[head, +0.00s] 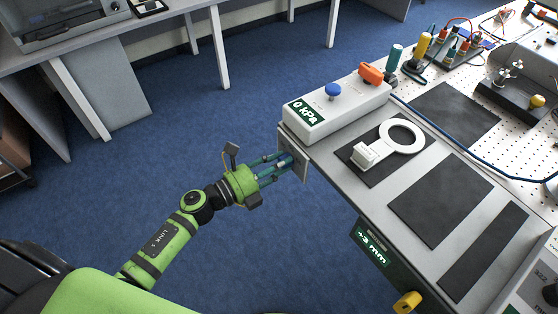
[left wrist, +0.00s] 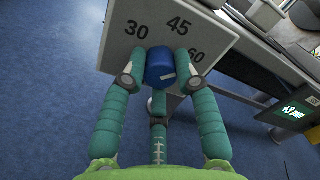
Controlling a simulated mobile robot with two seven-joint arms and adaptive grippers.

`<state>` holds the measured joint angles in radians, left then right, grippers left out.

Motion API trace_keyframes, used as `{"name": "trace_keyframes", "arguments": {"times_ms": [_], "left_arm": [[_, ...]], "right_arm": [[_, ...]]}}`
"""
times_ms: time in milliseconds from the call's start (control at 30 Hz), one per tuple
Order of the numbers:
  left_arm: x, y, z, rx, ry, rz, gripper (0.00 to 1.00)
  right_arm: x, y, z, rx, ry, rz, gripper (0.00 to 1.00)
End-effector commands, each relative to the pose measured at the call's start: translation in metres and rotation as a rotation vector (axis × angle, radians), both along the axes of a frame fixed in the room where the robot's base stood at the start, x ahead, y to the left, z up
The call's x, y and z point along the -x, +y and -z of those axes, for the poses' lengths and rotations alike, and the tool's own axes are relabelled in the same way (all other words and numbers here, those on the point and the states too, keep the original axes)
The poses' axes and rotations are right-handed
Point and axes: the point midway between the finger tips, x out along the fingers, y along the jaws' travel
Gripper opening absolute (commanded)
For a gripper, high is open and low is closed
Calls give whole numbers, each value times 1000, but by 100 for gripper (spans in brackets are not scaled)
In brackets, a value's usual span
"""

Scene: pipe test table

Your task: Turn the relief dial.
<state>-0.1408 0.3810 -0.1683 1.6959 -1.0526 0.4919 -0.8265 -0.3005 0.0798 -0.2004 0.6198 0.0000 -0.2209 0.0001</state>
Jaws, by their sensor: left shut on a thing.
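The relief dial is a blue knob (left wrist: 160,66) with a short pale mark on its face. It sits on a light grey plate (left wrist: 122,42) marked 30, 45 and 60 in the left wrist view. In the head view this plate (head: 294,150) is on the near left end of the bench. My left gripper (head: 284,163) reaches the plate from the left. Its teal fingers are shut on the dial, one at each side in the left wrist view (left wrist: 162,68). The fingers mostly hide the dial in the head view. My right gripper is out of view.
A white box (head: 345,107) reading 0 kPa, with a blue knob and an orange handle, stands above the plate. A white ring piece (head: 401,136) lies on a dark mat. A +3 mm display (head: 372,248) and yellow knob (head: 407,302) are on the bench front. Blue floor is clear left.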

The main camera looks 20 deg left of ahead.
Motion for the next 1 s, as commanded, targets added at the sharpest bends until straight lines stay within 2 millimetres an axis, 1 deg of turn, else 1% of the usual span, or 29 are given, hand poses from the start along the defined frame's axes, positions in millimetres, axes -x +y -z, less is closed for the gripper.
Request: {"name": "trace_keyframes", "arguments": {"times_ms": [100,600,800,1000], "left_arm": [[0,0,-2,86,70,1,0],[0,0,-2,439,343,1,0],[0,0,-1,537,419,0,0],[0,0,0,598,465,0,0]], "right_arm": [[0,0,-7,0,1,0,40],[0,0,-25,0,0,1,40],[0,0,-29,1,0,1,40],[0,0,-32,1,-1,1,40]]}}
